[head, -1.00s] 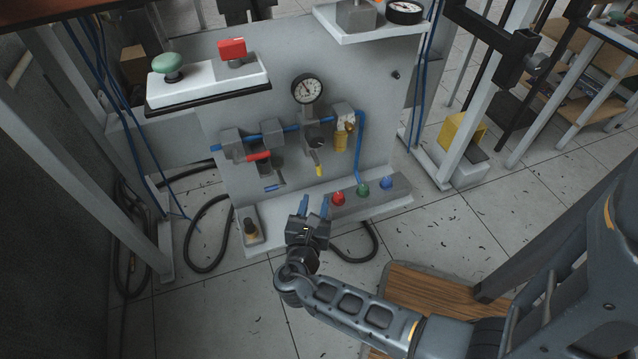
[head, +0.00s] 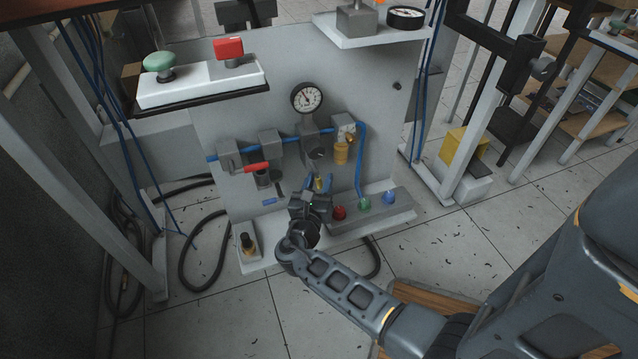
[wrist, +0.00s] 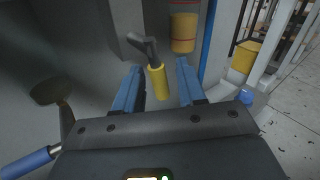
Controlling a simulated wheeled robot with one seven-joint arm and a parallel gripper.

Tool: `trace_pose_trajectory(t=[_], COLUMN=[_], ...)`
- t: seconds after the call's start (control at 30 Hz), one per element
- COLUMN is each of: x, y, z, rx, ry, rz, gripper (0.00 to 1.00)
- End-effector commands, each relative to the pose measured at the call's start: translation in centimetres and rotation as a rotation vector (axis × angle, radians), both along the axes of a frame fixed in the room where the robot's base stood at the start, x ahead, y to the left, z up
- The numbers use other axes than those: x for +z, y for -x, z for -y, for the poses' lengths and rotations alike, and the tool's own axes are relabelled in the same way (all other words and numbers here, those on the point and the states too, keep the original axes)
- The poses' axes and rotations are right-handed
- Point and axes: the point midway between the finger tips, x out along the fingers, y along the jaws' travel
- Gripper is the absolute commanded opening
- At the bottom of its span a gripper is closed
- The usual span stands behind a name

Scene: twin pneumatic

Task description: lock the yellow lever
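The yellow lever (head: 318,185) hangs low on the grey panel, under the pressure gauge. In the wrist view its yellow grip (wrist: 157,82) hangs from a dark bent arm, tilted slightly. My gripper (head: 319,180) is at the lever, partly hiding it in the head view. Its two blue fingers also show in the wrist view (wrist: 159,72); they are open, one on each side of the yellow grip. Gaps show between the grip and both fingers, the wider one on the right.
A red lever (head: 256,168) and a blue handle (head: 270,201) are to the left. A yellow cylinder (head: 341,153) is just above right. Red (head: 339,213), green (head: 364,205) and blue (head: 389,198) buttons sit on a ledge to the right. A gauge (head: 307,97) is above.

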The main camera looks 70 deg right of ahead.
Motion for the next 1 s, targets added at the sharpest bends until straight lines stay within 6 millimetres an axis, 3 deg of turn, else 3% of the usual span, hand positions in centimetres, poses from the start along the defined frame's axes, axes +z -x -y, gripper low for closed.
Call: trace_pose_trajectory(t=[0.17,0.6,1.0], x=[0.02,0.0,0.46], y=[0.0,0.0,-0.41], z=[0.0,-0.04,-0.42], rx=[0.0,0.0,0.004], ry=[0.0,0.0,-0.079], rz=[0.0,0.0,0.088], gripper=[0.4,0.0,0.0])
